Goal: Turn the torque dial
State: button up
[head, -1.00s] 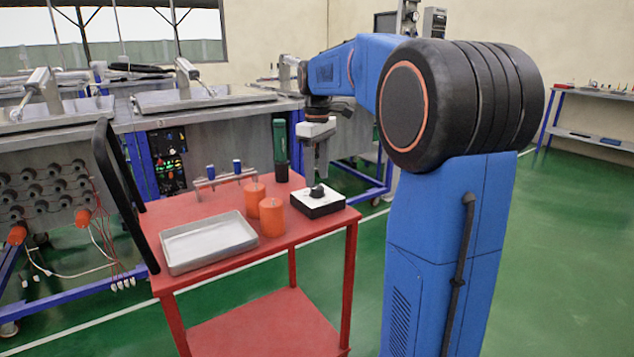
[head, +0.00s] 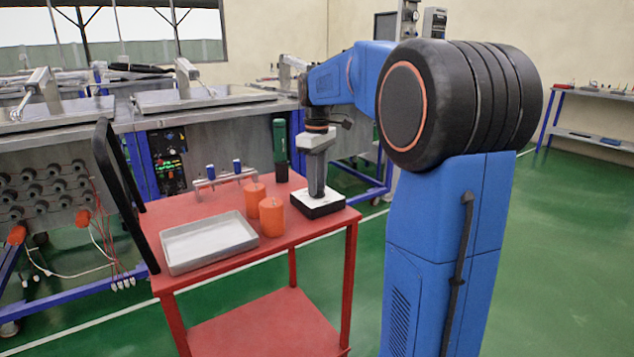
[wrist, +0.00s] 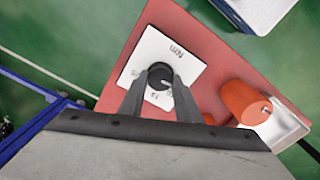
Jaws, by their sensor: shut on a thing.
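The torque dial is a black round knob (wrist: 158,75) on a box with a white top (wrist: 147,50), seen in the wrist view with printed marks around the knob. In the head view the box (head: 318,207) sits at the right corner of the red cart, and my gripper hides the knob. My gripper (head: 316,192) points straight down onto the box. In the wrist view my gripper's fingers (wrist: 160,92) reach the knob from both sides and are shut on it. The far side of the knob's grip is partly hidden by the fingers.
The red cart top (head: 200,207) also carries two orange cylinders (head: 271,216), a metal tray (head: 208,243), a rack with blue-topped pieces (head: 225,178) and a dark green upright object (head: 280,150). A black cart handle (head: 118,185) rises at the left.

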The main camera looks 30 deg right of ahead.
jog(key=m, duration=0.4)
jog(key=shift+m, duration=1.8)
jog(key=o, duration=1.1)
jog(key=shift+c, duration=0.2)
notch_tip(320, 180, up, 18)
jog(key=shift+f, duration=0.25)
